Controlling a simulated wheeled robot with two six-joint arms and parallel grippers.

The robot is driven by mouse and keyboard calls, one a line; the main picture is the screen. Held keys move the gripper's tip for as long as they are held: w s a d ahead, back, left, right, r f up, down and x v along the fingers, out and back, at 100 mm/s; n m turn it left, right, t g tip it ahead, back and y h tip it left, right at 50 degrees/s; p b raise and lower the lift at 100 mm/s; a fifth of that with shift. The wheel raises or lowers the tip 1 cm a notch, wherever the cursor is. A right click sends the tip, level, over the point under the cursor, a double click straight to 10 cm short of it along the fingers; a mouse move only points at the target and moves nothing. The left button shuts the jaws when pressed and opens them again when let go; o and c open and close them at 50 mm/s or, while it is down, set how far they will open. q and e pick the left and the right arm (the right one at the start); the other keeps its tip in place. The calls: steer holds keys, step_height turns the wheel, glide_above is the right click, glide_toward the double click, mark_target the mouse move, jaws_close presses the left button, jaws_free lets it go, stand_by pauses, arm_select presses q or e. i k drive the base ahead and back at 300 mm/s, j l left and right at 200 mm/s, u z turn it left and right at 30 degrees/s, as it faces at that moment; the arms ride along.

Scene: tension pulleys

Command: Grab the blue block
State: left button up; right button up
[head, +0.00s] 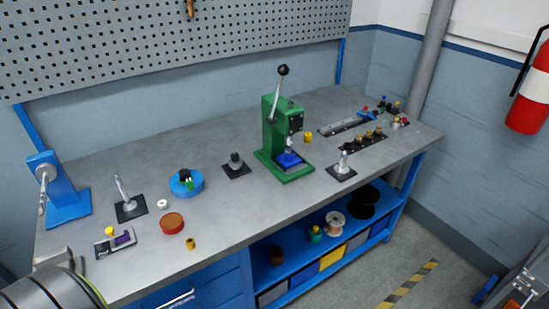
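A blue block (288,160) sits on the base of the green lever press (270,130), under its ram, near the middle of the workbench. Its top is partly covered by the ram. A link of my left arm shows at the bottom left corner; the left gripper itself is out of the picture. Part of what looks like my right gripper (510,293) shows at the bottom right edge, cut off by the frame, over the floor and far from the block. Its opening cannot be made out.
The grey workbench (225,215) holds a blue round dish (186,187), a red-topped tin (172,223), a blue stand (66,195) and small black-based fixtures. A rail (345,126) and small parts lie at right. The lower shelf holds spools and bins. Bench front centre is clear.

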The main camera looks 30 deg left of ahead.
mark_target(287, 161)
steer(key=u, duration=0.45)
steer(key=i+l+u, duration=0.1)
steer(key=u, duration=0.4)
steer(key=i+u, duration=0.1)
steer(key=u, duration=0.35)
steer(key=i+l+u, duration=0.25)
steer(key=l+u, duration=0.2)
steer(key=l, duration=0.25)
steer(key=i+l+u, duration=0.1)
steer(key=l+u, duration=0.3)
steer(key=l, duration=0.35)
steer(key=l+u, duration=0.45)
steer(key=l, duration=0.35)
steer(key=l+u, duration=0.1)
steer(key=l, duration=1.15)
steer(key=k+l, duration=0.1)
steer(key=l, duration=1.15)
steer(key=l+u, duration=0.05)
